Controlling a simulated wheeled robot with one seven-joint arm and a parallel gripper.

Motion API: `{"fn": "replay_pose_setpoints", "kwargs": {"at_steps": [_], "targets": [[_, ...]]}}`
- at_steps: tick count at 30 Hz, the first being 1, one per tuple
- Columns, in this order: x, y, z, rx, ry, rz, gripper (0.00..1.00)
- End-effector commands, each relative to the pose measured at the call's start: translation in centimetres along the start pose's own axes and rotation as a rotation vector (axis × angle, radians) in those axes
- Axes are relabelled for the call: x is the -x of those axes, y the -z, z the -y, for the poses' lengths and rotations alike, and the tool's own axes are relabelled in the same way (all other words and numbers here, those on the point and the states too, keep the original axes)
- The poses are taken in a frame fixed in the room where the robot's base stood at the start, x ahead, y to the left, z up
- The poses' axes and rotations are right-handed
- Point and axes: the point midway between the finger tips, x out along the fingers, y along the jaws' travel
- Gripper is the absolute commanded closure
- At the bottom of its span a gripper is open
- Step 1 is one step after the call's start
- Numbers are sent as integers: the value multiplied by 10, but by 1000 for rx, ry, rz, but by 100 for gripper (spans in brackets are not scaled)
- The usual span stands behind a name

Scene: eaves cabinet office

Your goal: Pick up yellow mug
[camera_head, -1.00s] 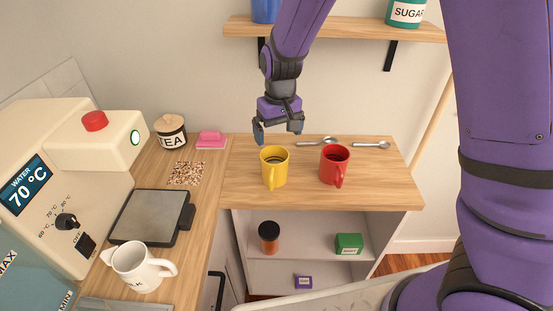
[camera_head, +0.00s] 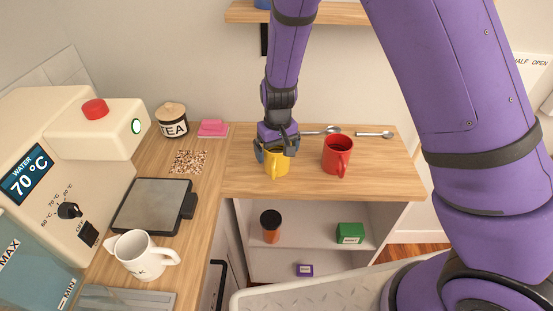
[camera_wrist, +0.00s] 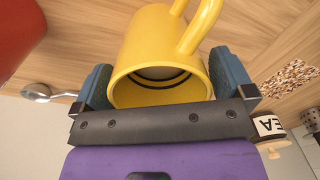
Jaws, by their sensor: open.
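The yellow mug (camera_head: 277,164) stands upright on the wooden counter, its handle toward the camera. In the wrist view the yellow mug (camera_wrist: 160,62) lies between my two fingers, with its dark-ringed inside showing. My gripper (camera_head: 275,150) is down at the mug's rim, one finger on each side. In the wrist view my gripper (camera_wrist: 165,85) is open around the mug; whether the fingers touch it I cannot tell. The far part of the mug's rim is hidden by my gripper in the head view.
A red mug (camera_head: 337,155) stands close on the right. A tea jar (camera_head: 172,120), a pink block (camera_head: 213,128) and a white jug (camera_head: 141,255) are on the left. A shelf (camera_head: 350,14) hangs above, and an open cabinet is below.

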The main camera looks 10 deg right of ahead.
Motion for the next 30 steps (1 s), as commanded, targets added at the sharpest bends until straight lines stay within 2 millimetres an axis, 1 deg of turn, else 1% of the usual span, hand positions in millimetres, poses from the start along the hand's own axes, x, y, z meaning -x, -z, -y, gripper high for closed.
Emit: {"fn": "replay_pose_setpoints", "kwargs": {"at_steps": [1,3,10,11,12,14,15,17,18,26,30], "targets": [[-5,0,0,-1,-1,3,0],[-9,0,0,-1,-1,2,0],[-10,0,0,-1,0,0,0],[-10,0,0,-1,0,0,2],[-10,0,0,-1,0,0,12],[-10,0,0,-1,0,0,25],[-10,0,0,-1,0,0,34],[-10,0,0,0,0,0,48],[-10,0,0,0,0,-1,52],[-8,0,0,0,0,-1,52],[4,1,0,1,1,-3,52]]}}
